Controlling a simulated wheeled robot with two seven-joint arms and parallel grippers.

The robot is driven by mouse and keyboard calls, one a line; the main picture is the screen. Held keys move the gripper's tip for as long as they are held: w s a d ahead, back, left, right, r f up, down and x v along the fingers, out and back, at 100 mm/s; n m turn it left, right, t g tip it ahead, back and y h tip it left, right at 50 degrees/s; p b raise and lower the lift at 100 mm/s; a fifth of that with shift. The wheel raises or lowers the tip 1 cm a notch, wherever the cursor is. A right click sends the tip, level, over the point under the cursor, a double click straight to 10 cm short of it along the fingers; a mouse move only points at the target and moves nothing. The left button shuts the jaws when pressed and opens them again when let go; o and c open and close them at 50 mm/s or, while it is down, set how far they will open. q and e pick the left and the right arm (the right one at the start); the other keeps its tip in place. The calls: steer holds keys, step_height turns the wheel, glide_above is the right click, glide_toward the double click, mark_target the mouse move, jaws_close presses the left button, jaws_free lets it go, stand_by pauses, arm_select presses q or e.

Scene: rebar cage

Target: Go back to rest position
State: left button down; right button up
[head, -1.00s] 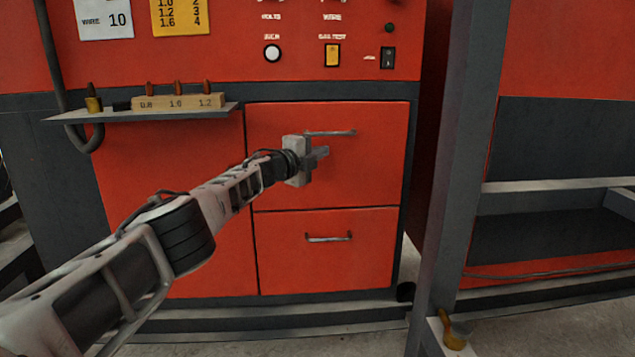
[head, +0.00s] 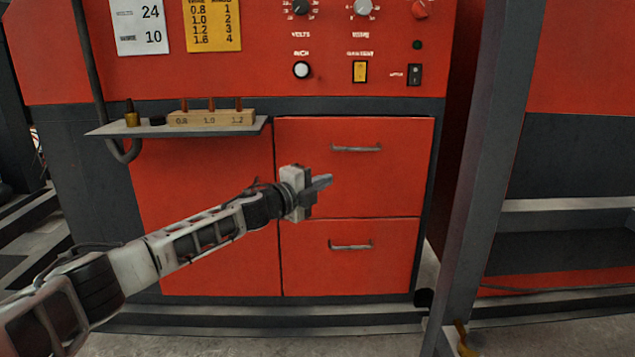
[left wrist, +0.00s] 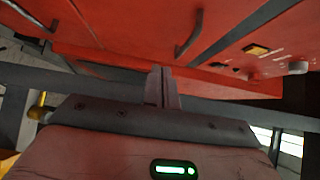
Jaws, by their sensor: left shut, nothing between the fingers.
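My left arm comes in from the lower left in the head view. Its gripper (head: 322,184) is shut and empty in front of the upper drawer (head: 400,190) of the red cabinet. The fingertips lie below the upper drawer handle (head: 356,149) in the picture and look apart from it. In the left wrist view the shut fingers (left wrist: 161,87) point toward the red cabinet front, with a drawer handle (left wrist: 187,38) beyond them. Both drawers look shut. My right gripper is not in view.
A shelf (head: 100,130) with a wooden tip block (head: 212,118) sticks out at the cabinet's left. A grey post (head: 480,190) stands to the right. The lower drawer handle (head: 350,246) is below the gripper. Knobs and switches (head: 360,71) are above.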

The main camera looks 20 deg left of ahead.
arm_select(q)
steer(key=s+d+f+n+g+h, duration=0.1)
steer(key=s+d+f+n+g, duration=0.2)
steer(key=s+d+f+n, duration=1.15)
steer(key=s+f+n+g+y, duration=0.1)
steer(key=s+f, duration=0.3)
steer(key=s, duration=0.4)
steer(key=s+f+n+g+y, duration=0.1)
steer(key=s+f+n, duration=0.1)
steer(key=s+f, duration=0.3)
steer(key=s+f+n+g+y, duration=0.1)
steer(key=s+f, duration=0.3)
steer(key=s, duration=0.9)
steer(key=shift+s+d+f+n+y, duration=0.15)
steer(key=shift+d+f+n+y, duration=0.2)
steer(key=shift+n, duration=0.3)
